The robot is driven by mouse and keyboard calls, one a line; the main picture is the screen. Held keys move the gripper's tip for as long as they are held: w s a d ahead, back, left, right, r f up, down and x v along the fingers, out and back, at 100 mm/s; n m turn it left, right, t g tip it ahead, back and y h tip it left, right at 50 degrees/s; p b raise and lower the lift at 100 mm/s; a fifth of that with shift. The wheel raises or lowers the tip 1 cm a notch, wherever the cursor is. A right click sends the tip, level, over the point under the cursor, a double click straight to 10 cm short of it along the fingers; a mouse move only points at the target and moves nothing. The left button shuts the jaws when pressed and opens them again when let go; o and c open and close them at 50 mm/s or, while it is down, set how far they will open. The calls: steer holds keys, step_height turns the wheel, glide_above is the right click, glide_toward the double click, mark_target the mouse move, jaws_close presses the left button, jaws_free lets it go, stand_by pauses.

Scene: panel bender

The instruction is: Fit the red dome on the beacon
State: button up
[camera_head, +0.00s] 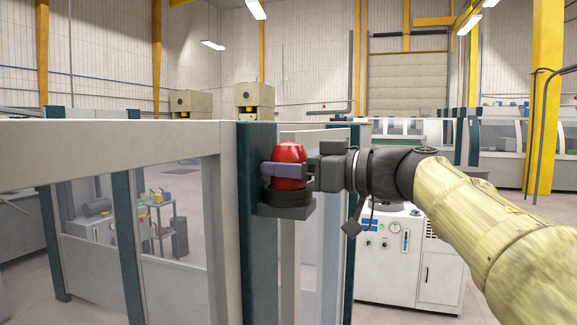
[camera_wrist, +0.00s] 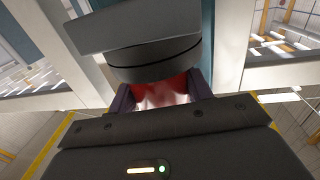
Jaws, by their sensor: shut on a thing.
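The red dome (camera_head: 289,164) is upright between the fingers of my gripper (camera_head: 287,171), which is shut on it. The dome sits at the top of the beacon's black base (camera_head: 287,198), which is fixed on a bracket at the dark teal post. In the head view I cannot tell whether dome and base touch. In the wrist view the dome (camera_wrist: 162,92) shows between my two dark fingers (camera_wrist: 162,95), right against the black round base (camera_wrist: 154,59). The seam between them is partly hidden by the fingers.
The teal post (camera_head: 258,225) and pale fence frame (camera_head: 110,138) with clear panels stand left of the beacon. A white control cabinet (camera_head: 410,260) with gauges stands behind and below my arm. A yellow column (camera_head: 543,110) is at the far right.

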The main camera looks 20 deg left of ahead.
steer(key=shift+a, duration=0.1)
steer(key=o, duration=1)
steer(key=shift+s, duration=0.35)
steer(key=shift+w, duration=0.35)
steer(key=shift+s+d, duration=0.2)
steer(key=shift+s, duration=0.1)
steer(key=b+v, duration=0.5)
steer(key=v, duration=1.2)
steer(key=shift+w+d+b, duration=0.1)
steer(key=shift+w+b, duration=0.05)
steer(key=shift+b, duration=0.15)
steer(key=shift+w, duration=0.15)
